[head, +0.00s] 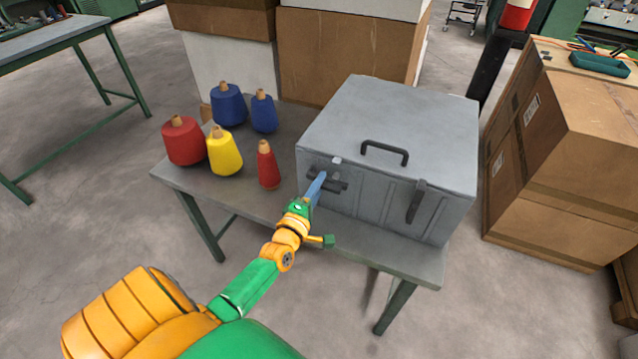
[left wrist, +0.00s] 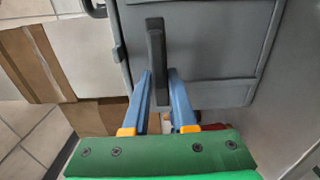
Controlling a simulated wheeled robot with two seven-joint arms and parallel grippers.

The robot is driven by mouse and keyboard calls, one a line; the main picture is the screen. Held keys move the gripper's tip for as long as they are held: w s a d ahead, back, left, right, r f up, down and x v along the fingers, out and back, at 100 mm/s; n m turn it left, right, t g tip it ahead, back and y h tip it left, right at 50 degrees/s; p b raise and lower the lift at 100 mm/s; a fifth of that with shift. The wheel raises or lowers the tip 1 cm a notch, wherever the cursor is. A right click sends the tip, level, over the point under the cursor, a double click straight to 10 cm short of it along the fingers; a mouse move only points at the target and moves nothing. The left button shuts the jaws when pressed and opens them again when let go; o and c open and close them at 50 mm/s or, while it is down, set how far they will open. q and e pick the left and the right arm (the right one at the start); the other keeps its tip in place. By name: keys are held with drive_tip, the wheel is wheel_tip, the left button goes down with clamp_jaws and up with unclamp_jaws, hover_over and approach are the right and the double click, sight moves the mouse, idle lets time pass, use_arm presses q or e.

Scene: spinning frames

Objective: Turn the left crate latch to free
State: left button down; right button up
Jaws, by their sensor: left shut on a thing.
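The grey crate (head: 375,130) stands on the table with its lid down. Its left latch (head: 336,184) is a dark bar on the front face. It lies nearly crosswise, below a small light catch (head: 337,160) at the lid edge. The right latch (head: 416,202) is a similar dark bar, standing close to upright across the lid seam. My left gripper (head: 322,177) is shut on the left latch, partly covering it. In the left wrist view the latch bar (left wrist: 155,40) runs between the blue fingers (left wrist: 160,76). My right gripper is not in view.
Several red, blue and yellow thread cones (head: 225,152) stand on the table (head: 235,192) left of the crate. A black handle (head: 385,151) is on the lid. Cardboard boxes (head: 560,150) stand close on the right and behind. Floor in front is clear.

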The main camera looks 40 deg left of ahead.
use_arm(q)
drive_tip(key=c, duration=0.8)
unclamp_jaws()
drive_tip(key=shift+w, duration=0.1)
drive_tip(key=shift+c, duration=0.2)
drive_tip(key=v, duration=0.7)
